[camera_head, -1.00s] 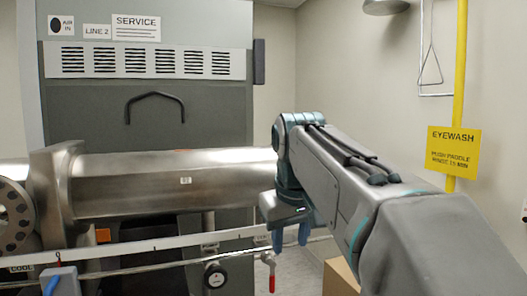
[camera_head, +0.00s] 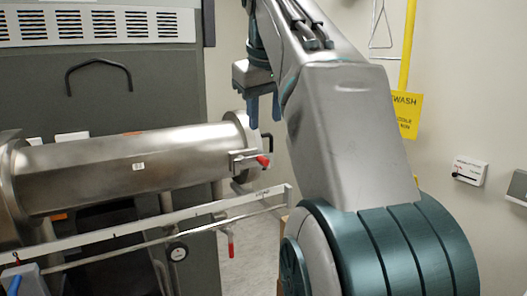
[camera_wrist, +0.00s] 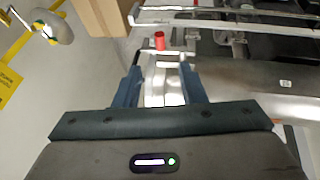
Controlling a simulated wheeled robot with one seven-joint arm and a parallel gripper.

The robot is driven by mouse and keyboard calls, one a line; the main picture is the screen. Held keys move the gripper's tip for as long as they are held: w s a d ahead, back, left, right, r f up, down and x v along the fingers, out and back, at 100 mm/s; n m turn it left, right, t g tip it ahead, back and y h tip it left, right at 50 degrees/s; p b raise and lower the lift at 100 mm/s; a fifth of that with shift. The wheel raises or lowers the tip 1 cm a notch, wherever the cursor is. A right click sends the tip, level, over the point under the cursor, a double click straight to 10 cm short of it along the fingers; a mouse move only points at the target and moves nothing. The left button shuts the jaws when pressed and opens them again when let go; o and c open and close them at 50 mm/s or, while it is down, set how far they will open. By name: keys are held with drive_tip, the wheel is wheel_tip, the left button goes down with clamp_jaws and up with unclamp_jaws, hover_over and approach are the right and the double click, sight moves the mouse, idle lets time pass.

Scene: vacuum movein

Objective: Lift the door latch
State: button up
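The steel chamber (camera_head: 120,165) lies across the head view, its door end (camera_head: 242,130) at the right. A latch with a red tip (camera_head: 262,160) sticks out from this end. My gripper (camera_head: 263,115) points down with its fingers apart and nothing held, and in the picture it shows just above the latch and door end. In the wrist view a red tip (camera_wrist: 159,40), seemingly the latch's, lies beyond the open fingers, and bright metal shows between them. I see no contact with the latch.
A pale rail (camera_head: 150,228) runs in front of and below the chamber, with a gauge (camera_head: 177,252) and a red valve handle (camera_head: 230,243) under it. A yellow eyewash pole (camera_head: 407,45) stands by the right wall. A cardboard box (camera_wrist: 105,15) shows in the wrist view.

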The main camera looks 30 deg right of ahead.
sight(263, 158)
drive_tip(key=x, duration=1)
drive_tip(key=shift+w+f, duration=0.15)
drive_tip(key=shift+f, duration=0.1)
clamp_jaws()
